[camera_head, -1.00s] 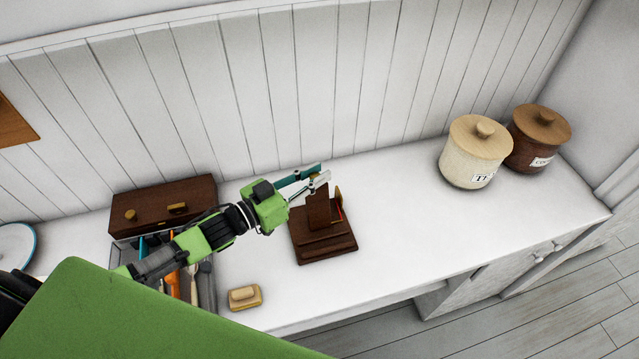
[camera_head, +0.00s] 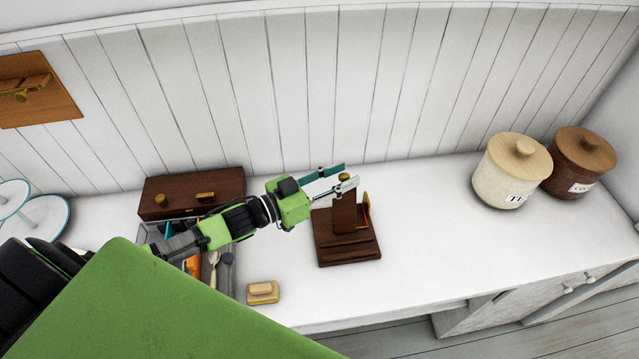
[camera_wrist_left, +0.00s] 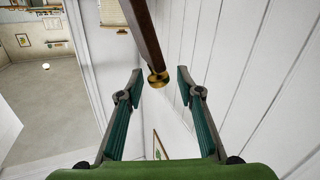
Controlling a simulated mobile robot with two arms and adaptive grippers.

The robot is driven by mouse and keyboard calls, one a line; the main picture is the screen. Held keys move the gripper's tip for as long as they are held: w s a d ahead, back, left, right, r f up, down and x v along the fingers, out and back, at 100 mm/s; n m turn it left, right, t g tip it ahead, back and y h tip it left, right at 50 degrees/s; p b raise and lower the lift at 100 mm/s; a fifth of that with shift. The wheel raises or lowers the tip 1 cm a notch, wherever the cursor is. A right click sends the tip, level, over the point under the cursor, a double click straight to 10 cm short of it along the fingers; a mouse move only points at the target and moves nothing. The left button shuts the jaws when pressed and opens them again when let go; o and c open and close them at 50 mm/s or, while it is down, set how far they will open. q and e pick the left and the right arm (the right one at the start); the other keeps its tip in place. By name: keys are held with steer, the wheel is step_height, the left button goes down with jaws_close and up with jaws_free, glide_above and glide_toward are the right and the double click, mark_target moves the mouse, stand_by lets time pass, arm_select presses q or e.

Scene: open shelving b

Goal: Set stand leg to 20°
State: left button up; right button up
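The dark wooden stand (camera_head: 348,253) sits on the white counter. Its upright wooden leg (camera_head: 344,213) rises from the stepped base and has a brass knob (camera_head: 344,176) at its top. My left gripper (camera_head: 333,184) is open at the top of the leg, with its fingers on either side of the knob. In the left wrist view the leg (camera_wrist_left: 143,35) is a brown bar ending in the brass knob (camera_wrist_left: 158,79). The knob lies between the open fingertips (camera_wrist_left: 158,90), with a gap on both sides. My right gripper is not in view.
A dark drawer box (camera_head: 190,192) and a cutlery tray (camera_head: 228,272) lie left of the stand. A soap-like block (camera_head: 263,292) is near the front edge. Two lidded jars (camera_head: 507,186) (camera_head: 575,176) stand at the right. The counter right of the stand is clear.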

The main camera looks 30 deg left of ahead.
arm_select(q)
steer(key=v, duration=1.1)
steer(key=shift+f, duration=0.1)
